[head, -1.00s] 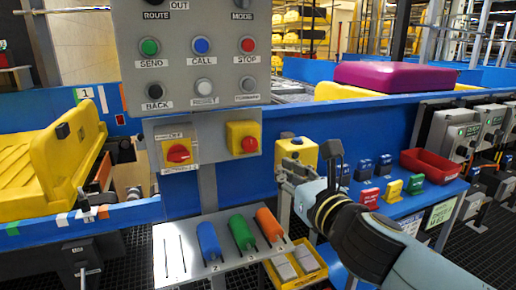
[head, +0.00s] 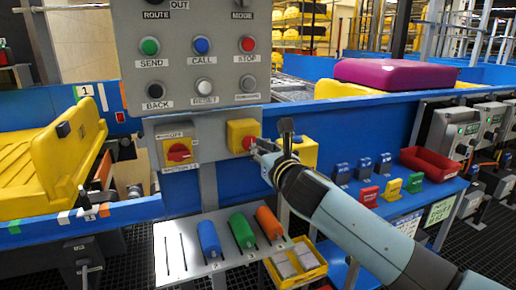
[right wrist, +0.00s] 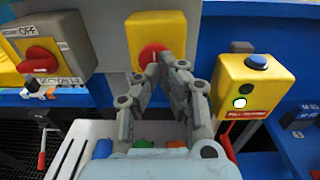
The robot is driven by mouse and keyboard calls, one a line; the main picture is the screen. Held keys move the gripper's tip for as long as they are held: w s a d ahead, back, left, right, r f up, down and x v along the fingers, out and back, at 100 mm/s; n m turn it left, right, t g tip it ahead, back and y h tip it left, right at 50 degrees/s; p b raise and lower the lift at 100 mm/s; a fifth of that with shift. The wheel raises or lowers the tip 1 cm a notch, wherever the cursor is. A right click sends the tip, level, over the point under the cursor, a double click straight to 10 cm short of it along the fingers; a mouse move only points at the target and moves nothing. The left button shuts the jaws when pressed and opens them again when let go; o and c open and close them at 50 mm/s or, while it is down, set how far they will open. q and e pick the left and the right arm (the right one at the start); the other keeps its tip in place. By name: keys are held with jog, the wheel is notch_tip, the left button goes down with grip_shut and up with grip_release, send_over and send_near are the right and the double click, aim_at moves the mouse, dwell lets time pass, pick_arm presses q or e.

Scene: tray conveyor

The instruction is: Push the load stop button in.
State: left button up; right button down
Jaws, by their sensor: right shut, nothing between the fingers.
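A red round button (head: 249,143) sits on a yellow box (head: 238,127) fixed to the grey panel; no readable label shows on it, but it is the likely load stop button. It also shows in the right wrist view (right wrist: 148,52) on its yellow box (right wrist: 168,22). My right gripper (head: 260,148) is shut and empty, its fingertips just in front of the red button. In the right wrist view the closed fingers (right wrist: 163,68) overlap the button's lower right part. I cannot tell whether they touch it. My left gripper is not in view.
Left of the button is a red rotary switch (head: 179,152) marked OFF. To its right a yellow box (right wrist: 232,82) carries a blue button and a green light. The button panel (head: 190,60) is above; a shelf with coloured cylinders (head: 241,231) is below.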

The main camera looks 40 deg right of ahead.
jog(key=shift+w+d, duration=0.1)
jog(key=shift+w, duration=0.35)
